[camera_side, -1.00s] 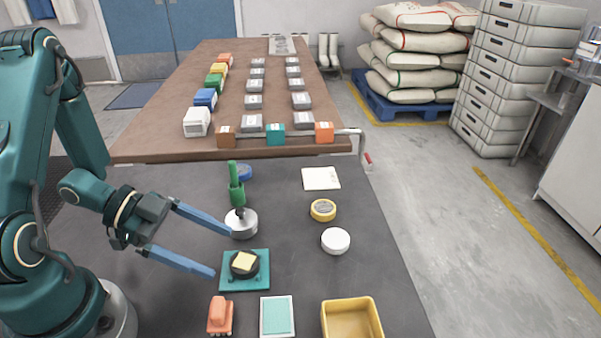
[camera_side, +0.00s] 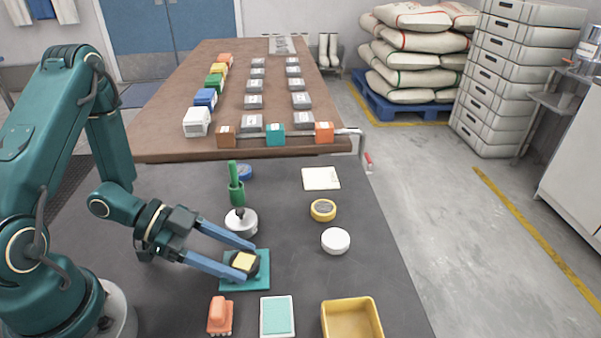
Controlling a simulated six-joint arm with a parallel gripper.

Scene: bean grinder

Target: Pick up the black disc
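The black disc (camera_side: 254,270) sits on a square teal pad (camera_side: 261,282), with a pale yellow block (camera_side: 243,261) on its top. My gripper (camera_side: 248,263) is down at the disc, reaching in from the left. One blue finger passes along the far side of the disc and the other along its near side. The near finger hides part of the disc's front edge. I cannot tell whether the fingers touch the disc or leave a small gap. The disc appears to rest on the pad.
A round silver piece (camera_side: 240,222) with a green-handled tool (camera_side: 235,185) stands just behind the far finger. An orange brush-like object (camera_side: 219,315), a teal-topped tray (camera_side: 277,316) and a yellow bin (camera_side: 352,319) lie in front. A white round lid (camera_side: 335,240) is to the right.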

